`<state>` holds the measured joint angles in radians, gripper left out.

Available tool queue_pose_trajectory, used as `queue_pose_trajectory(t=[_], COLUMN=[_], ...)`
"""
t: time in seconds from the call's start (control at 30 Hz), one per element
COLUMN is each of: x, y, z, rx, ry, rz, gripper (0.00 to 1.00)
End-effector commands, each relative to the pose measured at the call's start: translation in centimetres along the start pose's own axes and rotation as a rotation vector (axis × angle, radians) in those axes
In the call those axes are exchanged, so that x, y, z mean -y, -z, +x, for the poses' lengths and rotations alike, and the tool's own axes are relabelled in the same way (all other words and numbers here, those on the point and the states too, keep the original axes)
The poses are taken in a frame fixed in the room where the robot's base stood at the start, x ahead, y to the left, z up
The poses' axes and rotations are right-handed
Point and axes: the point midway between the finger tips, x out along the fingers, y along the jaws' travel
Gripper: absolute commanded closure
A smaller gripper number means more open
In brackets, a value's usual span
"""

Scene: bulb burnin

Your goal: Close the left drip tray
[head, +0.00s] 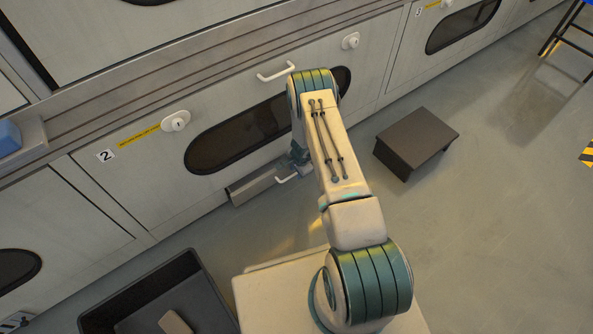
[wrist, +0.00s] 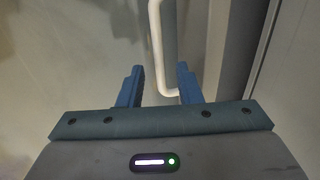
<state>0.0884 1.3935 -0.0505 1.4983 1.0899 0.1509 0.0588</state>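The left drip tray (head: 252,187) is a grey metal drawer low on the cabinet front, below door 2, and it stands out from the cabinet face. Its white bar handle (head: 287,178) is on its front, beside my gripper (head: 303,163). My arm hides part of this area in the head view. In the wrist view my gripper (wrist: 160,88) has its two blue fingers apart. The white handle (wrist: 157,45) shows between and beyond the fingertips, its lower bend near the right finger. I cannot tell whether a finger touches it.
A dark step stool (head: 416,141) stands on the floor to the right. A black open bin (head: 165,290) with a tan item is at the lower left. Door 2 (head: 125,190) above the tray has a window and white knobs.

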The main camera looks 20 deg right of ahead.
Motion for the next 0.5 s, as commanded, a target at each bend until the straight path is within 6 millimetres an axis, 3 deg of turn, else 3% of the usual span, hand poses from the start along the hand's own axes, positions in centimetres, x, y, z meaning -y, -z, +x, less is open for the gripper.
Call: queue_pose_trajectory(t=[0.27,0.5], x=[0.0,0.2], y=[-0.1,0.0], z=[-0.4,-4.7], rx=[0.0,-0.001], ry=[-0.001,0.001], rz=[-0.002,-0.001], gripper=[0.68,0.68])
